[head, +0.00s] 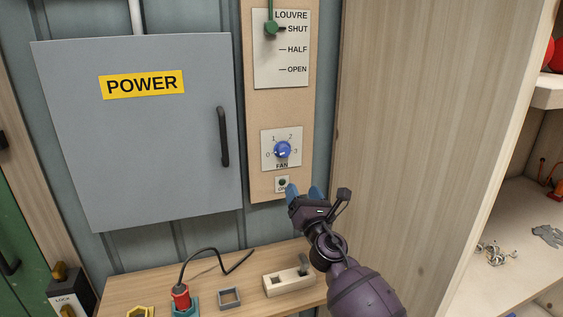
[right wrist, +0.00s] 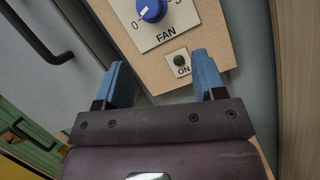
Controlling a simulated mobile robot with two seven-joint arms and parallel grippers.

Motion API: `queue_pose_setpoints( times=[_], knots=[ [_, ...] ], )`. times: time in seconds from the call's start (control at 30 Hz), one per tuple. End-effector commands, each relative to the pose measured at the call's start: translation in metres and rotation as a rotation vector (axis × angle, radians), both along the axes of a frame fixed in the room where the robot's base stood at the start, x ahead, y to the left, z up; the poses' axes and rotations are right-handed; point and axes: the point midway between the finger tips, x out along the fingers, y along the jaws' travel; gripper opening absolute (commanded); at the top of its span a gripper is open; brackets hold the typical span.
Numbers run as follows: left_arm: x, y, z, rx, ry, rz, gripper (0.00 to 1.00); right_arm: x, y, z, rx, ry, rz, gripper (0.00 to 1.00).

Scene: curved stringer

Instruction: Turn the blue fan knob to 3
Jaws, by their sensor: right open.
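The blue fan knob (head: 283,149) sits on a white plate (head: 269,161) marked 0, 1, 2 and 3, with FAN below it. It also shows at the top of the right wrist view (right wrist: 152,9). Its white mark appears to be on the lower-left side, toward 0. My right gripper (head: 304,191) has blue fingers and is open and empty, just below and right of the plate. In the right wrist view, its fingers (right wrist: 160,66) are apart, below the knob and on either side of the ON indicator's column. My left gripper is not in view.
A small ON indicator (head: 282,183) sits under the fan plate. The LOUVRE panel (head: 281,60) with a green lever is above. A grey POWER cabinet (head: 140,150) with a black handle is left; a wooden wall (head: 420,130) is right. Several items stand on the bench below.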

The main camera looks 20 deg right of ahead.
Motion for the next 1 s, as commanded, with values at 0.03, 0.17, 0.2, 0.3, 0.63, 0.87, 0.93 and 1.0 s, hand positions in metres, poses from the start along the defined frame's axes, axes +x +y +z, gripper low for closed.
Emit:
queue_pose_setpoints(
  times=[0.03, 0.17, 0.2, 0.3, 0.63, 0.87, 0.93, 1.0],
  knots=[
    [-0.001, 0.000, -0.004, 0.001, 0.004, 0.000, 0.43, 0.006, 0.002, 0.006, -0.054, -0.016, -0.013, 0.64],
    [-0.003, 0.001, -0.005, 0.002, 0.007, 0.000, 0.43, 0.013, 0.005, 0.017, -0.131, -0.041, -0.034, 0.64],
    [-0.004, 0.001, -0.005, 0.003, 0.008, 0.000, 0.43, 0.015, 0.006, 0.019, -0.138, -0.043, -0.037, 0.64],
    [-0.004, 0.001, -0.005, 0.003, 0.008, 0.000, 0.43, 0.022, 0.006, 0.022, -0.140, -0.044, -0.037, 0.64],
    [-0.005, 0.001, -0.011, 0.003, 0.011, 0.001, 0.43, 0.067, 0.008, 0.040, -0.135, -0.043, -0.035, 0.64],
    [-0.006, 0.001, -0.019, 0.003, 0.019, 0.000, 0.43, 0.095, 0.008, 0.050, -0.136, -0.042, -0.035, 0.64],
    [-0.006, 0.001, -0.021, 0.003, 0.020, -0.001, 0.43, 0.101, 0.008, 0.052, -0.136, -0.041, -0.036, 0.64],
    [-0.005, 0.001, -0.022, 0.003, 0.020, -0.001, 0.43, 0.106, 0.008, 0.055, -0.135, -0.042, -0.036, 0.64]
  ],
)
